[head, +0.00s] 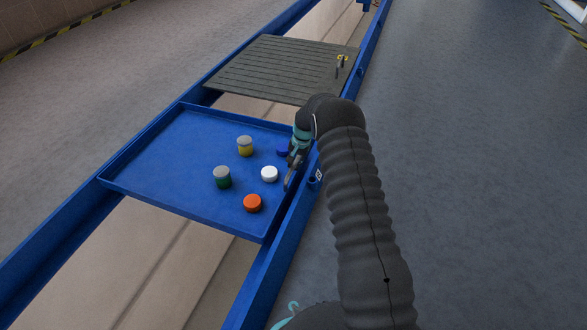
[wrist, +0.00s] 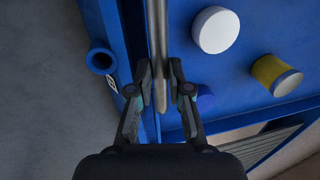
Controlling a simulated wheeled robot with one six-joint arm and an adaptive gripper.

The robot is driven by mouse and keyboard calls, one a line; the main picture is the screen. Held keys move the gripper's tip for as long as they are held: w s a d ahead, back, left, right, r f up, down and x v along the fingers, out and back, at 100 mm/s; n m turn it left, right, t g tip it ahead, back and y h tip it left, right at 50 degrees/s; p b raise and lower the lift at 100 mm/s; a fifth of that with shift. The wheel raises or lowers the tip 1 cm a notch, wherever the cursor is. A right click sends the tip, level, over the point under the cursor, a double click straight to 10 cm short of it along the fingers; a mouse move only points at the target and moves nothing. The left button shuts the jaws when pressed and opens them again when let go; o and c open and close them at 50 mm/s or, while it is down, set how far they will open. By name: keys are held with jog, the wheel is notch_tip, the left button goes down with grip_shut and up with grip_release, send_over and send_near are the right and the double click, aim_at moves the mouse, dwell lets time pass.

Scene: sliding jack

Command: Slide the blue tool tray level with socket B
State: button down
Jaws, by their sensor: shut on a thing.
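The blue tool tray (head: 160,160) lies between the two blue rails in the head view. It also fills much of the right of the wrist view (wrist: 240,85). My gripper (wrist: 160,92) is shut on a grey metal bar (wrist: 158,35) at the tray's right edge. In the head view my gripper (head: 294,158) is partly hidden by my own arm. A round blue socket (head: 314,180) with a small label is on the right rail beside the tray. It also shows in the wrist view (wrist: 101,60). I cannot read its letter.
The tray holds a yellow-grey cylinder (head: 245,147), a green-grey cylinder (head: 222,178), a white disc (head: 269,174), an orange disc (head: 252,204) and a partly hidden blue piece (head: 282,152). A grey slatted panel (head: 280,68) lies farther along the rails. Another socket (head: 361,72) is beside it.

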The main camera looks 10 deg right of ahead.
jog(key=shift+w+d, duration=0.7)
jog(key=shift+w, duration=0.25)
jog(key=c, duration=1.1)
grip_release()
jog(key=shift+a, duration=0.1)
jog(key=shift+r, duration=0.2)
notch_tip(320, 180, up, 11)
jog(key=s+d, duration=0.1)
jog(key=d, duration=0.1)
jog(key=shift+r, duration=0.15)
